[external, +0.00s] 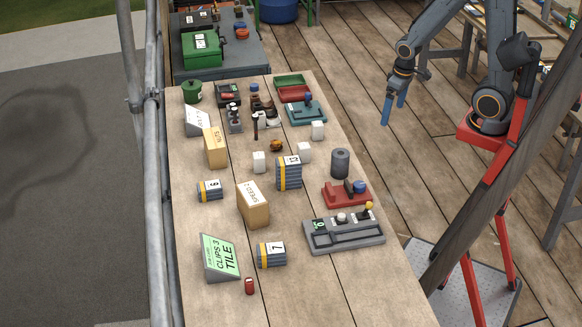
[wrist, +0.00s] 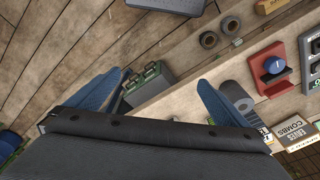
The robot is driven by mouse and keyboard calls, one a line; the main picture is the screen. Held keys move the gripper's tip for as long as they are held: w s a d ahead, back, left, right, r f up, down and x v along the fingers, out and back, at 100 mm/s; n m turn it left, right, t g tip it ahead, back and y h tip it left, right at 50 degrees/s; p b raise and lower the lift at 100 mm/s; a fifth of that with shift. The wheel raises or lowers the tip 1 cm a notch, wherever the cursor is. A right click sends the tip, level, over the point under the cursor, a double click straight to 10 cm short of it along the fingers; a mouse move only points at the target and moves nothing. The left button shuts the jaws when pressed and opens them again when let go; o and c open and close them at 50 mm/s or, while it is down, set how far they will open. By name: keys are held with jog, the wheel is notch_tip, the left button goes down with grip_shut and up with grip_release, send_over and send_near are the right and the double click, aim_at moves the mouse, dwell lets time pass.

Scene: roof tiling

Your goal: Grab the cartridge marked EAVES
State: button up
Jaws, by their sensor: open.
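My gripper (external: 394,113) is open and empty, with blue fingers pointing down, in the air to the right of the long workbench. In the wrist view my gripper (wrist: 158,79) shows its two fingers spread apart. A block with a label that seems to read EAVES COMBS (wrist: 295,131) lies at the lower right of the wrist view, beyond the right finger; I cannot tell if it is the cartridge. In the external view, dark striped blocks marked 6 (external: 210,191), 12 (external: 289,173) and 7 (external: 271,255) stand on the bench. No EAVES marking is readable there.
The wooden bench (external: 190,285) also carries a grey cylinder (external: 340,163), a red device (external: 346,193), a grey panel (external: 344,235), two cardboard-coloured boxes (external: 253,206) (external: 215,147) and a green CLIPS sign (external: 220,257). A scaffold pole (external: 152,200) runs along the left.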

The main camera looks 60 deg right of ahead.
jog(key=c, duration=1.2)
jog(key=n+g+b, duration=0.1)
jog(key=n+b, duration=0.2)
jog(key=n, duration=0.6)
send_over(304, 145)
notch_tip(304, 145, down, 4)
jog(key=shift+a+r, duration=0.15)
jog(key=shift+a+f, duration=0.1)
jog(key=shift+f, duration=0.1)
jog(key=shift+f+p, duration=1.55)
jog(key=shift+f, duration=2.1)
